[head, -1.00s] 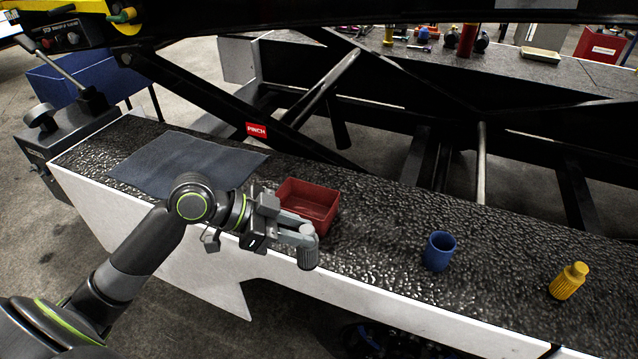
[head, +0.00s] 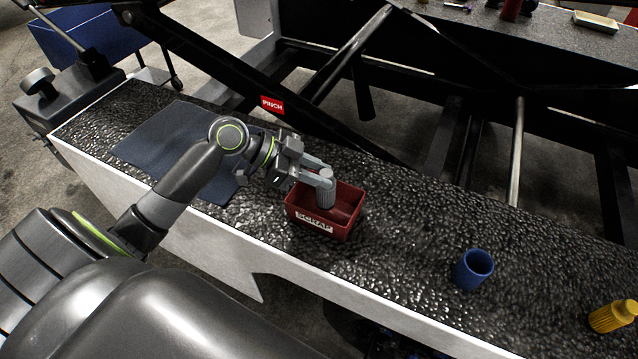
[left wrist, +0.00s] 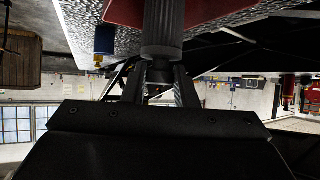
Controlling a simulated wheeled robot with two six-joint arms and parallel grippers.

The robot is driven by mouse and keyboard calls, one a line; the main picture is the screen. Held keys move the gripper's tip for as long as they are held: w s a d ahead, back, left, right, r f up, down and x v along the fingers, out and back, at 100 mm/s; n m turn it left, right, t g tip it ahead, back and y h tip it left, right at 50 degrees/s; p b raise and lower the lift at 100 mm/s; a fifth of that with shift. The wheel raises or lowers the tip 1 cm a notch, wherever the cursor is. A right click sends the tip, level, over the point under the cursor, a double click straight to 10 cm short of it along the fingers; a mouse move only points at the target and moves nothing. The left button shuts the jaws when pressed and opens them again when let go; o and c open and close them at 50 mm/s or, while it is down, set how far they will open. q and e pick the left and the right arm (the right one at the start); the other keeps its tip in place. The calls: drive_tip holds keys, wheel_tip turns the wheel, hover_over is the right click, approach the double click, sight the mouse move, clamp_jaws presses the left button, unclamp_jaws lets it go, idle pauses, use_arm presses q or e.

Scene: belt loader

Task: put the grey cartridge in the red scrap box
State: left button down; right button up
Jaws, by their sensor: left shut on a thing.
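The grey cartridge (head: 326,194) is a ribbed cylinder held upright in my left gripper (head: 322,178). The gripper is shut on it near its top. The cartridge shows over the opening of the red scrap box (head: 322,226), and its lower end appears at or inside the rim; how deep I cannot tell. The box stands on the black textured ledge with its SCRAP label facing me. In the left wrist view the cartridge (left wrist: 162,32) is between the fingers, with part of the red box (left wrist: 122,12) behind it. My right gripper is not in view.
A blue cup (head: 472,269) and a yellow bottle (head: 614,315) stand to the right on the black ledge (head: 400,235). A dark mat (head: 170,150) lies at the left. Black diagonal struts with a PINCH label (head: 272,105) rise behind the box.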

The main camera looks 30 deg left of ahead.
sight(325, 199)
use_arm(q)
wheel_tip(325, 199, down, 4)
drive_tip(key=shift+r, duration=0.1)
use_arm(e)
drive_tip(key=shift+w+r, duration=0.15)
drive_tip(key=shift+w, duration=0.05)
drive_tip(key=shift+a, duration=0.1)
use_arm(q)
drive_tip(key=shift+f, duration=0.25)
drive_tip(key=c, duration=1.1)
unclamp_jaws()
drive_tip(key=shift+r, duration=0.15)
drive_tip(key=shift+c, duration=0.2)
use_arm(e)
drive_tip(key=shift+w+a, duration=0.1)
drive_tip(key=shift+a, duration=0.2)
use_arm(q)
drive_tip(key=shift+r, duration=0.1)
